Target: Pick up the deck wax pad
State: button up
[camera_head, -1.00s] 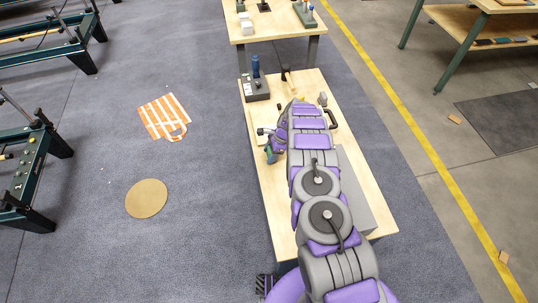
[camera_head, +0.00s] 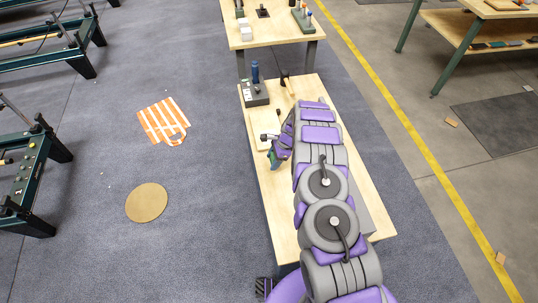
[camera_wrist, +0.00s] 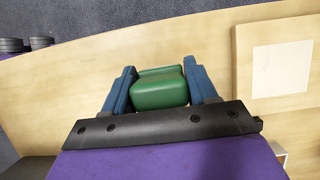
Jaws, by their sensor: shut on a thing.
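A green rounded block (camera_wrist: 160,92), which I take to be the deck wax pad, sits between the blue fingers of my gripper (camera_wrist: 162,70) in the wrist view. The fingers are shut on its two sides. Pale wooden tabletop shows behind it; I cannot tell how far the block is above it. In the head view my gripper (camera_head: 273,152) is at the left edge of the near workbench (camera_head: 284,212), and only a small bit of green (camera_head: 273,160) shows there. My arm covers much of the bench.
A grey tray (camera_head: 256,97) with a blue bottle (camera_head: 255,72) stands at the bench's far left corner, near a hammer-like tool (camera_head: 286,82). A second bench (camera_head: 270,30) stands beyond. An orange-striped cloth (camera_head: 163,122) and a round tan mat (camera_head: 146,202) lie on the floor left.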

jog(key=s+d, duration=0.2)
jog(key=s, duration=0.1)
jog(key=s+d+p, duration=0.1)
jog(key=s+d, duration=0.2)
jog(key=s+d+r+p, duration=0.1)
jog(key=s+d, duration=0.2)
jog(key=shift+s+r, duration=0.1)
jog(key=shift+a, duration=0.1)
jog(key=o, duration=0.6)
jog(key=shift+c, duration=0.2)
jog(key=c, duration=0.4)
